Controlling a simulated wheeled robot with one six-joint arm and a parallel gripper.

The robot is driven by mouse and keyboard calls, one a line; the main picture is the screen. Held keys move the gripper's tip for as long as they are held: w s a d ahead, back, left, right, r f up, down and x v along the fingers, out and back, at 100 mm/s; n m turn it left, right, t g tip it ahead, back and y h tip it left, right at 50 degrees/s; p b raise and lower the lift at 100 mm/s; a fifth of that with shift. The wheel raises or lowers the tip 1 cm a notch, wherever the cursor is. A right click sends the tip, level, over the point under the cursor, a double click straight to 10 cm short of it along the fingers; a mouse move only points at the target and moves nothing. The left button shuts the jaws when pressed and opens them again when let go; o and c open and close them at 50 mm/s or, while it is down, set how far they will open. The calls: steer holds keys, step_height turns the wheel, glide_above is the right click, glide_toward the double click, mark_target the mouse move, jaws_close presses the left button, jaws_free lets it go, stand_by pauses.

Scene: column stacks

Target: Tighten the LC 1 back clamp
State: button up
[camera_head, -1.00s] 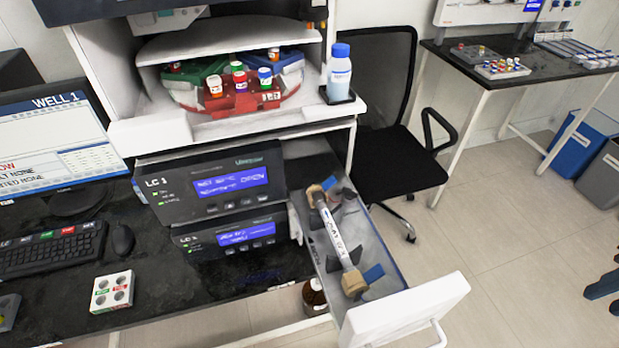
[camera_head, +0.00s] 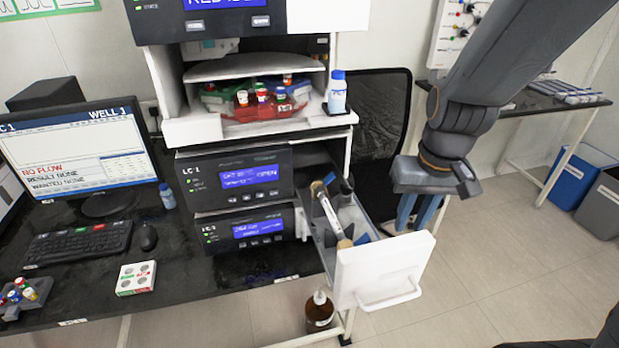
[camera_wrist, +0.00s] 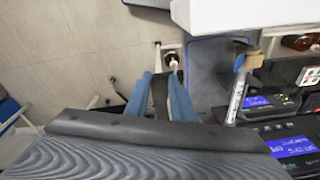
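The open LC 1 drawer (camera_head: 388,266) holds a pale column (camera_head: 327,212) with tan end fittings. The back clamp (camera_head: 330,179) shows as a small blue piece at the column's far end, close to the LC 1 unit (camera_head: 238,178); how tight it is I cannot tell. A front clamp (camera_head: 362,239), also blue, is by the near end and shows in the wrist view (camera_wrist: 238,62). My gripper (camera_head: 413,224) is to the right of the drawer, blue fingers pointing down, apart and empty. In the wrist view my gripper (camera_wrist: 163,78) is beside the drawer; the back clamp is hidden there.
A brown bottle (camera_head: 319,311) stands below the drawer. A blue-capped bottle (camera_head: 337,94) stands on the ledge above, beside the vial carousel (camera_head: 262,104). A black chair (camera_head: 378,110) is behind the drawer. Open floor lies to the right.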

steer(key=w+a+r+n+g+y+b, duration=0.1)
steer(key=w+a+r+g+y+b, duration=0.2)
steer(key=w, duration=0.5)
steer(key=n+y, duration=0.2)
steer(key=y, duration=0.3)
glide_toward(324, 186)
steer(key=a+f+p, duration=0.1)
steer(key=a+f+g+p, duration=0.1)
steer(key=p, duration=0.1)
steer(key=shift+s+a+f, duration=0.1)
steer(key=shift+s+a, duration=0.2)
steer(key=shift+a, duration=0.05)
steer(key=shift+x, duration=0.75)
jaws_close()
steer(key=shift+p, duration=0.3)
